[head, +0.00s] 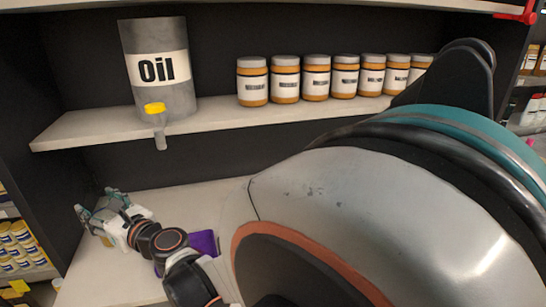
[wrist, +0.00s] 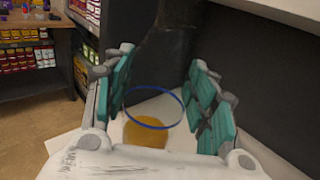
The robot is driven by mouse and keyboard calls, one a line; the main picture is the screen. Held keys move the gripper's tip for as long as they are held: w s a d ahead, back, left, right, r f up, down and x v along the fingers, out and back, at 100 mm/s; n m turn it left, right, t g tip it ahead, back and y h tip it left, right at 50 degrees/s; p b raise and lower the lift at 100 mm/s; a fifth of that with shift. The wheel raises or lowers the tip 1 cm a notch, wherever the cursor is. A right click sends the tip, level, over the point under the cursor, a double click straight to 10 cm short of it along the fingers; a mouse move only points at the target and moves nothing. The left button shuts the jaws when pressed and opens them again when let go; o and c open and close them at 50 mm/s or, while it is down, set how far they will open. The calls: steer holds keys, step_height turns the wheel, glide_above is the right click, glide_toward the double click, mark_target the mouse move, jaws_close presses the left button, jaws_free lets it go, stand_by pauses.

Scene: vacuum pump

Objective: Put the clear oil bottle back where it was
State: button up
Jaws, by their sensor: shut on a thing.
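My gripper (head: 100,214) is low at the left, over the pale lower shelf (head: 195,196). In the wrist view, its teal-padded fingers (wrist: 162,62) stand on both sides of the clear oil bottle (wrist: 147,133). They are shut on it. The bottle is see-through, with a blue ring and amber oil inside. In the head view, my gripper mostly hides it, and only a small amber patch (head: 106,240) shows below the fingers. I cannot tell whether its base touches the shelf.
A grey oil drum (head: 178,100) with a yellow-capped spout and several orange jars (head: 285,80) stand on the upper shelf (head: 75,132). A purple object (head: 203,243) lies beside my arm. A dark side panel (head: 45,100) bounds the left. My arm hides the lower shelf's right side.

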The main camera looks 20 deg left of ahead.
step_height(320, 180, down, 12)
steer(key=b, duration=0.6)
steer(key=shift+r, duration=0.15)
steer(key=o, duration=1.3)
steer(key=shift+c, duration=0.2)
steer(key=s+d+p, duration=0.2)
steer(key=d, duration=1)
steer(key=shift+s, duration=0.2)
